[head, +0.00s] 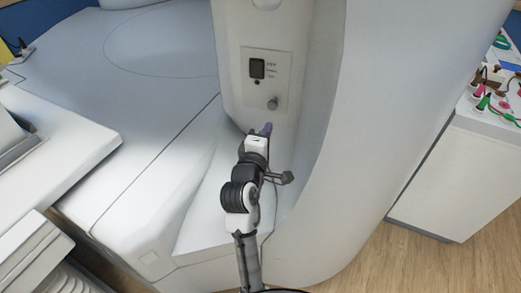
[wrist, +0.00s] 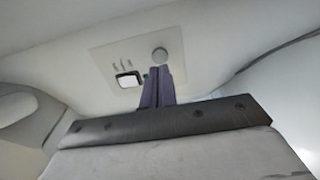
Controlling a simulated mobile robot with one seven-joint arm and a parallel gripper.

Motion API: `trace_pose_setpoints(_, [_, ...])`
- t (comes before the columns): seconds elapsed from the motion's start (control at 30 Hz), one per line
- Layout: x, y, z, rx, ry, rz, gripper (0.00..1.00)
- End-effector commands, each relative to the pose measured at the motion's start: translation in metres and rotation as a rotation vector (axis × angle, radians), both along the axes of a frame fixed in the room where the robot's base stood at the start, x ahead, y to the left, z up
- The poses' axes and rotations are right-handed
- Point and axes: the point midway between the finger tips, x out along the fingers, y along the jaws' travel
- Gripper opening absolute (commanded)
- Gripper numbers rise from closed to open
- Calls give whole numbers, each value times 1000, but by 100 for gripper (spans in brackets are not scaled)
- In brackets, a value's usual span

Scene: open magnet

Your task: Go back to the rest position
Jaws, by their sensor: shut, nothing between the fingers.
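My gripper (head: 266,129) is in front of the white magnet column (head: 310,100), below its small control panel (head: 267,77). In the wrist view the two dark purple fingers of my gripper (wrist: 158,72) are together, with nothing between them. I cannot tell whether the fingertips touch the panel.
The white patient table (head: 150,60) lies to the left. A white cabinet (head: 455,180) with colourful connectors on top (head: 497,100) stands at the right. The curved magnet housing (head: 400,90) is close on the right of my arm. Wooden floor (head: 385,265) shows at the bottom right.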

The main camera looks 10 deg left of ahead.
Motion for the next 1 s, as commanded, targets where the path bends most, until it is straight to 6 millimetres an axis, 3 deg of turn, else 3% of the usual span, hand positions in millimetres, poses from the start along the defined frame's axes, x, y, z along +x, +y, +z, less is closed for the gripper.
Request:
trace_pose_setpoints(0.1, [-27,2,-4,1,0,2,0])
trace_pose_setpoints(0.3, [-57,4,-2,-1,0,0,0])
trace_pose_setpoints(0.67, [-66,9,5,17,-15,16,0])
trace_pose_setpoints(0.77, [-68,36,30,111,-94,107,0])
trace_pose_setpoints(0.87, [-78,79,75,285,-218,278,0])
trace_pose_setpoints(1.0, [-120,142,152,601,-388,607,0])
